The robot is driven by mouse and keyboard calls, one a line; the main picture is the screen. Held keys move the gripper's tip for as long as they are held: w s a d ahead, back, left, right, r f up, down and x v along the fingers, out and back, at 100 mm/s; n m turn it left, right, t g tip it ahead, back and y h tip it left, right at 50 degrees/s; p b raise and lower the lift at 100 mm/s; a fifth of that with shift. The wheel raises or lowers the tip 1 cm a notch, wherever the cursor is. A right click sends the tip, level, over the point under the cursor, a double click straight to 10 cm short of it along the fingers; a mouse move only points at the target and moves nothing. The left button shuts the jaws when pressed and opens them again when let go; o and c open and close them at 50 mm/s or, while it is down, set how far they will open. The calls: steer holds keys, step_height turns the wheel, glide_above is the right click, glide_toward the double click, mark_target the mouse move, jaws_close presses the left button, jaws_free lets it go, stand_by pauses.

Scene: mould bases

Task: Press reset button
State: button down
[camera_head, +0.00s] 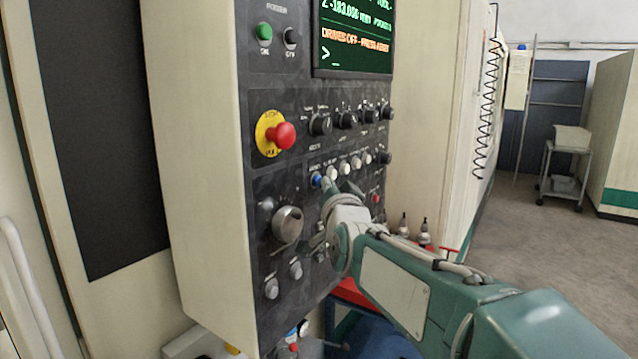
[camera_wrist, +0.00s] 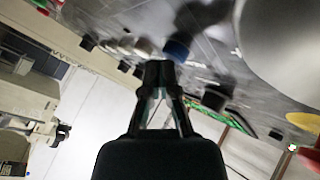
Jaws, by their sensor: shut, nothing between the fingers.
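A blue button (camera_head: 316,180) sits at the left end of a row of mostly white buttons on the dark control panel (camera_head: 275,210). Its label is too small to read surely. My gripper (camera_head: 325,184) is shut and empty, with its tips close to the blue button. In the wrist view the shut fingertips (camera_wrist: 160,68) lie just below the blue button (camera_wrist: 177,50) in the picture. I cannot tell whether they touch it.
A red emergency stop (camera_head: 283,136) on a yellow plate is up and left of the button. A grey dial (camera_head: 288,224) is below left. Black knobs (camera_head: 320,125) are above. A screen (camera_head: 353,38) shows an orange line beginning "DRIVES OFF". Open floor (camera_head: 540,240) lies right.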

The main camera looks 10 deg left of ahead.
steer(key=shift+w+a+r, duration=0.1)
steer(key=shift+a, duration=0.2)
stand_by(1.1)
steer(key=shift+d, duration=0.15)
steer(key=shift+s+d, duration=0.1)
steer(key=shift+s, duration=0.2)
steer(key=shift+d, duration=0.1)
steer(key=shift+s+d, duration=0.3)
steer(key=shift+d, duration=0.55)
steer(key=shift+s+d, duration=0.35)
steer(key=shift+d, duration=0.5)
steer(key=shift+s+d, duration=0.3)
steer(key=shift+d, duration=0.55)
